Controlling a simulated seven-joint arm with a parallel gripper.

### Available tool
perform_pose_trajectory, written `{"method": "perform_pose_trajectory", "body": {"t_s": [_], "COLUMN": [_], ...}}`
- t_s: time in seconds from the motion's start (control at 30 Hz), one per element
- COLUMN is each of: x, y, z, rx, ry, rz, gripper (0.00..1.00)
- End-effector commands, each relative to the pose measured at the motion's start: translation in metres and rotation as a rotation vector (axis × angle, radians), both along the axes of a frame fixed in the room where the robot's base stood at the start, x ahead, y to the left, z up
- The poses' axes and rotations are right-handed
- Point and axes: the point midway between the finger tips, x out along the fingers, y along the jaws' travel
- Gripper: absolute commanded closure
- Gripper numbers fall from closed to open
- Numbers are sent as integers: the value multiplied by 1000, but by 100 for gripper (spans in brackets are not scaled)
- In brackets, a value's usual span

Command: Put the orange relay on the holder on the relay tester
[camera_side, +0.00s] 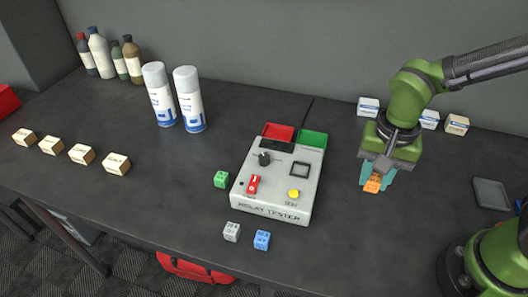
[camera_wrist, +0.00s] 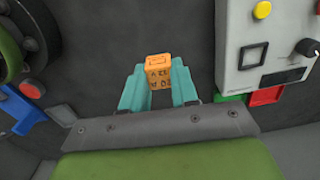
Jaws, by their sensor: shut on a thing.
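The orange relay (camera_side: 372,185) is a small cube between the teal fingers of my gripper (camera_side: 376,175). My gripper is shut on it, to the right of the relay tester (camera_side: 264,207). In the wrist view, the orange relay (camera_wrist: 158,66) shows dark markings and sits between the fingertips (camera_wrist: 158,78). The tester is a pale box with a black square holder (camera_side: 300,170) on its upper right face. The holder looks empty. In the wrist view, the holder (camera_wrist: 253,56) is on the tester (camera_wrist: 233,72) at the right, clear of the gripper. Whether the relay touches the table is hard to tell.
Green (camera_side: 221,179), grey (camera_side: 232,232) and blue (camera_side: 262,240) relays lie around the tester. A red bin (camera_side: 279,131) and a green bin (camera_side: 313,138) adjoin its back. Two spray cans (camera_side: 188,100) stand behind left. Small boxes (camera_side: 368,107) stand behind the arm.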

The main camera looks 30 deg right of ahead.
Motion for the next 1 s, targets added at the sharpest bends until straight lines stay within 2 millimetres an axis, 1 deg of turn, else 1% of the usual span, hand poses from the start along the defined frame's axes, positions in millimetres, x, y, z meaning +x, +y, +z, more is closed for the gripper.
{"method": "perform_pose_trajectory", "body": {"t_s": [0.1, 0.17, 0.27, 0.5, 0.63, 0.73, 0.87, 0.93, 1.0], "x": [3, 10, 31, 90, 116, 128, 136, 144, 142], "y": [3, 6, 16, 44, 57, 63, 66, 70, 69], "z": [1, 0, -3, -9, -12, -12, -13, -14, -27], "rx": [-6, -6, -7, -7, -6, -6, -6, -6, -7], "ry": [16, 18, 18, 17, 17, 16, 16, 16, 21], "rz": [55, 66, 68, 67, 67, 67, 66, 66, 67], "gripper": [100, 100, 100, 100, 100, 100, 100, 100, 100]}}
